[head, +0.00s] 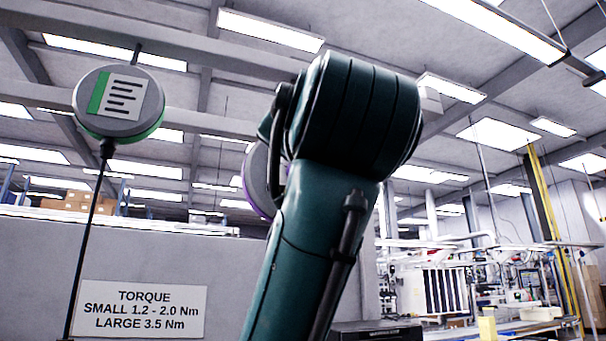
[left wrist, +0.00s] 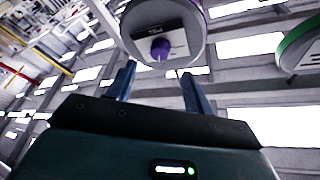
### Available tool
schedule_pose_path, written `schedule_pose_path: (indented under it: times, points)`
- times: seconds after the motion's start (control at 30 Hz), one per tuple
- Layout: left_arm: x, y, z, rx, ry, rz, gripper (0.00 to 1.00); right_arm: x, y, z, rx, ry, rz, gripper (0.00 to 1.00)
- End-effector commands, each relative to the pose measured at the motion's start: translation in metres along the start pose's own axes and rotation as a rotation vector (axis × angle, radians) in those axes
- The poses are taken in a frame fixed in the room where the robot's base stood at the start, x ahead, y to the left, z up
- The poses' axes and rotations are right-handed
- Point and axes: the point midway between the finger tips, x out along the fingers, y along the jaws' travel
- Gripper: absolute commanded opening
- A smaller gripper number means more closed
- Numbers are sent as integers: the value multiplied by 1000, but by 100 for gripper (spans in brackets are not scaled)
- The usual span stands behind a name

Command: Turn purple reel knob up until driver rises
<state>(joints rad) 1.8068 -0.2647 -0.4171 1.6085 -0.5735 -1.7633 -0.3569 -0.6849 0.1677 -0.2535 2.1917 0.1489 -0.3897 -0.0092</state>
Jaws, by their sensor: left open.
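The purple-rimmed reel (head: 258,180) is mostly hidden behind my teal arm in the head view; only its left edge shows. In the left wrist view the reel (left wrist: 190,32) is a round grey body with a purple rim and a pale label. Its purple knob (left wrist: 160,48) sticks out from its face. My left gripper (left wrist: 158,69) is open, its two blue-grey fingers pointing toward the reel. The knob appears just beyond the fingertips, in line with the gap between them. No contact is visible. The driver is not visible in either view. My right gripper is not in view.
A green-rimmed reel (head: 118,103) with a dark cable hangs at the left; it also shows at the right of the left wrist view (left wrist: 300,48). A torque sign (head: 142,310) is on the grey wall. Ceiling beams and lights are above.

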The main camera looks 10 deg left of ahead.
Motion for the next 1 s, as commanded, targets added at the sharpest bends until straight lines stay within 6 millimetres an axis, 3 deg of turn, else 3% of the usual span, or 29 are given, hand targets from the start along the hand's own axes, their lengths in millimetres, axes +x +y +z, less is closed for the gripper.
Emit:
schedule_pose_path:
  times: [0.1, 0.33, 1.0]
  points:
    - [-27, 1, 1, -1, 5, 0, 51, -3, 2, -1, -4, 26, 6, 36]
    - [-56, 1, 0, -1, 1, 0, 51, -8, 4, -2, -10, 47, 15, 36]
    - [-60, -1, -1, 0, 0, 0, 51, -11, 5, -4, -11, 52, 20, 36]
